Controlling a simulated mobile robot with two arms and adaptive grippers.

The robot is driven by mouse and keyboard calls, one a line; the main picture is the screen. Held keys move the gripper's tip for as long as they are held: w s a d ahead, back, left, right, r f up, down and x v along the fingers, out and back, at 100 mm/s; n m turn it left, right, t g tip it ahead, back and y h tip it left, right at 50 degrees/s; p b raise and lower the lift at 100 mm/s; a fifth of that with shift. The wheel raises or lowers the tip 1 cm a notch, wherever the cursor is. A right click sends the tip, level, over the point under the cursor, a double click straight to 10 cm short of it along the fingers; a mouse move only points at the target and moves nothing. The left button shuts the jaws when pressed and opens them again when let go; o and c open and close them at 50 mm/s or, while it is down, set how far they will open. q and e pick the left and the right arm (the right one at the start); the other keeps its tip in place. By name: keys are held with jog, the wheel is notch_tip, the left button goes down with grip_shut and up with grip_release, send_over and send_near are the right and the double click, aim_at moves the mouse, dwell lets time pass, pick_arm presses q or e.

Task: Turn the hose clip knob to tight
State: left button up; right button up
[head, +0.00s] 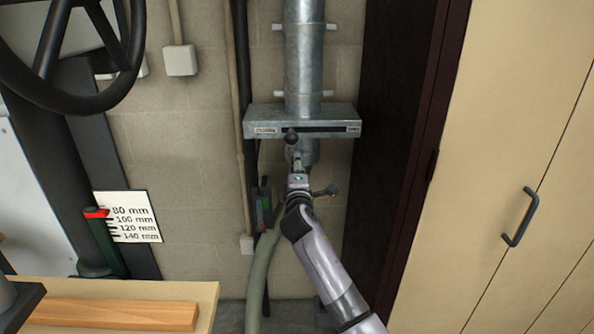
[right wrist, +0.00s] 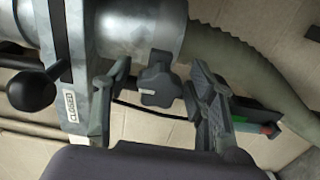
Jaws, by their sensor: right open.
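The hose clip knob (right wrist: 160,84) is a dark grey lobed knob beside the end of the metal pipe (right wrist: 140,30) in the right wrist view. The grey-green hose (right wrist: 232,55) joins the pipe there; the hose also hangs down in the head view (head: 259,275). My right gripper (right wrist: 163,100) is open, with one finger on each side of the knob and visible gaps between. In the head view my right gripper (head: 298,165) is below the metal gate box and hides the knob. My left gripper is in neither view.
The gate box (head: 335,112) has a black ball handle (head: 291,138) close above my gripper; its label reads CLOSED in the wrist view. A small box with green and red (head: 263,210) is on the left. A wooden bench (head: 175,290) stands lower left, a cabinet (head: 490,130) right.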

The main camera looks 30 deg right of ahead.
jog(key=v, duration=1.2)
